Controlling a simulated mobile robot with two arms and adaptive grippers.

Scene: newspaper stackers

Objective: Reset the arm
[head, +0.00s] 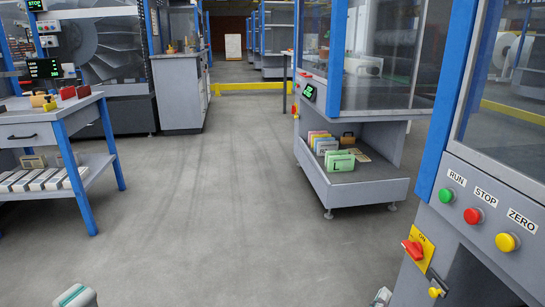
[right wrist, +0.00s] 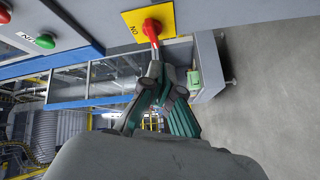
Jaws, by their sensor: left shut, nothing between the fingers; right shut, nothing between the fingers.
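My right gripper (right wrist: 157,72) shows in the right wrist view with its dark green fingers closed together and empty. The fingertips lie just below the red switch handle (right wrist: 151,31) on a yellow plate (right wrist: 133,22) in that picture. I cannot tell whether they touch it. In the head view a small part of my right gripper (head: 381,297) shows at the bottom edge, left of the machine with the red switch handle (head: 412,249). My left gripper (head: 75,296) is at the bottom left, mostly cut off, shut and over bare floor.
The right machine has green RUN (head: 447,196), red STOP (head: 473,215) and yellow ZERO (head: 507,242) buttons. A cabinet's low shelf (head: 352,190) holds several coloured bundles. A blue-legged workbench (head: 60,130) stands at left. The floor between is clear.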

